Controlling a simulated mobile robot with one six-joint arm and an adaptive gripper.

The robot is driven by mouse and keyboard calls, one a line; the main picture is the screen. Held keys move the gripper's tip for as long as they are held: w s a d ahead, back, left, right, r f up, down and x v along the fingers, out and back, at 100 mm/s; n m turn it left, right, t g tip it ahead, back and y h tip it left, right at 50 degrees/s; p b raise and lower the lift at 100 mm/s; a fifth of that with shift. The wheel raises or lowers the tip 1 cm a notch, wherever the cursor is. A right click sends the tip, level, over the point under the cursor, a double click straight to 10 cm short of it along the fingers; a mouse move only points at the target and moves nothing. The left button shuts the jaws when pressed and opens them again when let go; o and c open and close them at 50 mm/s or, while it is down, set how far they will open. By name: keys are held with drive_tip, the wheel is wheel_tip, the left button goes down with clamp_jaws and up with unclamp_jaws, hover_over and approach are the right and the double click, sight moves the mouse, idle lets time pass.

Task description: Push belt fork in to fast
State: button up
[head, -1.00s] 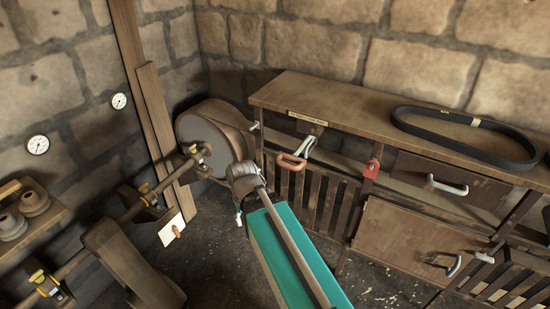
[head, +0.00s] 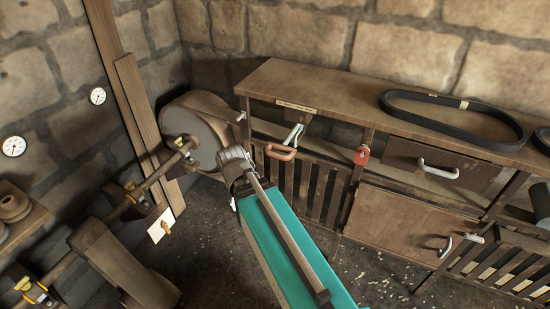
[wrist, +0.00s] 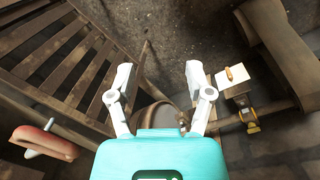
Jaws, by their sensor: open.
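A red-orange handle (head: 281,152) with a pale metal lever (head: 293,134) sits under the bench's front edge, below a small label plate (head: 297,107). I take it for the belt fork's handle, but the fork itself is not clear. The handle also shows at the lower left of the wrist view (wrist: 45,140), apart from my fingers. My gripper (wrist: 158,78) is open and empty, its two pale fingers spread over the floor. In the head view my teal arm hides most of the gripper, left of and below the handle.
A large drum (head: 195,130) stands left of the bench, by a shaft with brackets (head: 150,185). A slatted panel (head: 310,190) is below the handle. A red tag or lock (head: 362,155) hangs to its right. A black belt (head: 450,112) lies on the bench top.

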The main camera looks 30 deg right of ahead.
drive_tip(key=w+d+f+g+h+b, duration=0.1)
drive_tip(key=w+d+f+h+b, duration=0.1)
drive_tip(key=w+d+h+b, duration=0.45)
drive_tip(key=g+h+b, duration=0.1)
drive_tip(key=h+b, duration=0.4)
drive_tip(key=h, duration=0.4)
approach(273, 157)
drive_tip(key=a, duration=0.2)
drive_tip(key=shift+w+r, duration=0.25)
drive_tip(key=shift+r, duration=0.1)
drive_tip(key=shift+d, duration=0.1)
drive_tip(key=shift+s+d+f+b, duration=0.3)
drive_tip(key=shift+d+f+b, duration=0.1)
drive_tip(key=shift+d, duration=1.8)
drive_tip(key=shift+s+d+f+b, duration=0.25)
drive_tip(key=shift+s+d+b, duration=0.1)
drive_tip(key=shift+d, duration=1.9)
drive_tip(key=shift+s+d+f+b, duration=0.3)
drive_tip(key=shift+d+f+b, duration=0.1)
drive_tip(key=shift+d, duration=1.8)
drive_tip(key=shift+r, duration=0.1)
clamp_jaws()
